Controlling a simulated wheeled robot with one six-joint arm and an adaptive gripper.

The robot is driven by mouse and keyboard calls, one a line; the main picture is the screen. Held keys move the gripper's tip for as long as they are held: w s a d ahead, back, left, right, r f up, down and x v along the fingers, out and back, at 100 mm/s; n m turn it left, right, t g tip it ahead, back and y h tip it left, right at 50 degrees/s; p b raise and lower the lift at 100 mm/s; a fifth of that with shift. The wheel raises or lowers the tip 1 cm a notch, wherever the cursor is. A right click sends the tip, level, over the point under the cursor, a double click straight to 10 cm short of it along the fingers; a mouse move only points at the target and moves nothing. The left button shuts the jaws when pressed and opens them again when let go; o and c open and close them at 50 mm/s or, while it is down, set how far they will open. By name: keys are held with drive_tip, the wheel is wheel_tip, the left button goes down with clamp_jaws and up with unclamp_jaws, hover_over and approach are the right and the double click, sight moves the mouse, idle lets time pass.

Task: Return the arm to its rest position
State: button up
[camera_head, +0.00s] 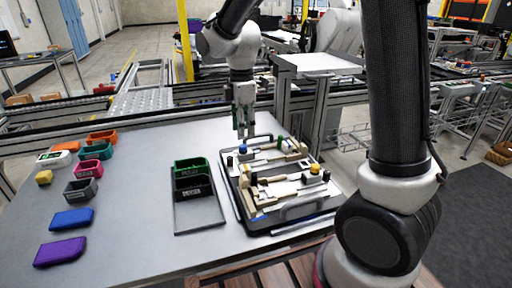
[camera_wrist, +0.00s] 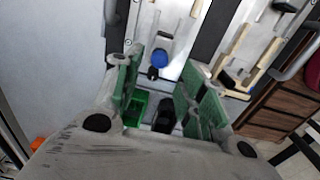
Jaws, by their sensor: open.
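My gripper (camera_head: 243,122) hangs pointing down above the back edge of the pallet fixture (camera_head: 284,212), near its black handle. In the wrist view my gripper (camera_wrist: 172,80) shows its green-padded fingers apart with nothing held between them. The pallet fixture carries light wooden and white pieces with blue, yellow and black knobs. A blue knob (camera_wrist: 160,58) and a black knob (camera_wrist: 153,74) show between the fingers in the wrist view, below the gripper. My arm reaches over the table from the right of the head view.
A black tray (camera_head: 199,218) with a green bin (camera_head: 191,165) and a black bin (camera_head: 193,187) stands left of the fixture. Several coloured bins and lids, including a purple one (camera_head: 60,252), lie on the left. A rail runs behind the table. Bare table (camera_head: 140,200) lies between.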

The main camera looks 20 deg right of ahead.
drive_tip(key=shift+m, duration=0.6)
drive_tip(key=shift+s+d+f+m, duration=0.15)
drive_tip(key=shift+s+m, duration=0.1)
drive_tip(key=shift+m, duration=0.35)
drive_tip(key=s+d+r+m+t, duration=0.2)
drive_tip(key=s+d+r+m, duration=0.3)
drive_tip(key=s, duration=0.6)
drive_tip(key=s+d+r+m+t, duration=0.2)
drive_tip(key=s+d+r+m, duration=0.3)
drive_tip(key=s+d+m, duration=0.5)
drive_tip(key=shift+s+d+r+m, duration=0.35)
drive_tip(key=shift+s+d, duration=0.4)
drive_tip(key=shift+d, duration=0.5)
